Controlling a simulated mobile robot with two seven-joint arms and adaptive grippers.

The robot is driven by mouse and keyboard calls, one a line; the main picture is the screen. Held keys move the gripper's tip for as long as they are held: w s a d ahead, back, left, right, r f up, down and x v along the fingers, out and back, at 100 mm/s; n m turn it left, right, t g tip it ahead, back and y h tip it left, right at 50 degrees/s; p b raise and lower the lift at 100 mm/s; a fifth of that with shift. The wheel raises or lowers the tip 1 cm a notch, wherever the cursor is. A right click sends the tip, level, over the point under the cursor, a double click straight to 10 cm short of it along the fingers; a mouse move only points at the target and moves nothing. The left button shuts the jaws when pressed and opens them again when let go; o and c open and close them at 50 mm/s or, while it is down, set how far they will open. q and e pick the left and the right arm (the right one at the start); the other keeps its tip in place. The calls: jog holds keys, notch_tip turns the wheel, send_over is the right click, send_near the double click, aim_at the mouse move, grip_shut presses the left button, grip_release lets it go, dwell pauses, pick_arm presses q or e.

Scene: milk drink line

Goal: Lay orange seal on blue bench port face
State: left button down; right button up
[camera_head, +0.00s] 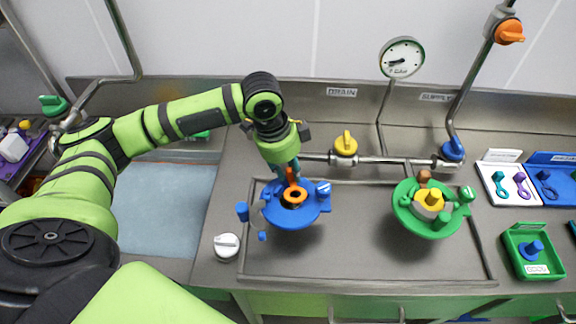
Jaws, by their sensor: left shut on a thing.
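The blue bench port (308,214) is a round blue fitting on the steel bench, left of centre. The orange seal (304,196) is a small ring with an upright tab, at the middle of the port's face. My left gripper (290,174) points down from above and is shut on the seal's tab. The ring looks to be at or just over the face; I cannot tell if it touches. The fingertips are small and partly hidden by the wrist. My right gripper is not in view.
A green port (410,212) with a yellow top stands to the right. A white-topped knob (227,246) is at the port's lower left. A steel pipe with a yellow valve (345,144) runs behind. A white tray (493,190) and a green box (515,262) lie at the right.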

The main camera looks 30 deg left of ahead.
pick_arm(q)
jog(key=shift+s+d+f, duration=0.15)
jog(key=shift+s+f, duration=0.15)
jog(key=shift+f, duration=0.25)
jog(key=c, duration=0.9)
grip_release()
jog(key=shift+w, duration=0.15)
jog(key=shift+r, duration=0.1)
jog(key=shift+r, duration=0.15)
jog(key=shift+w+r, duration=0.1)
jog(key=shift+r, duration=0.25)
jog(key=v, duration=1.1)
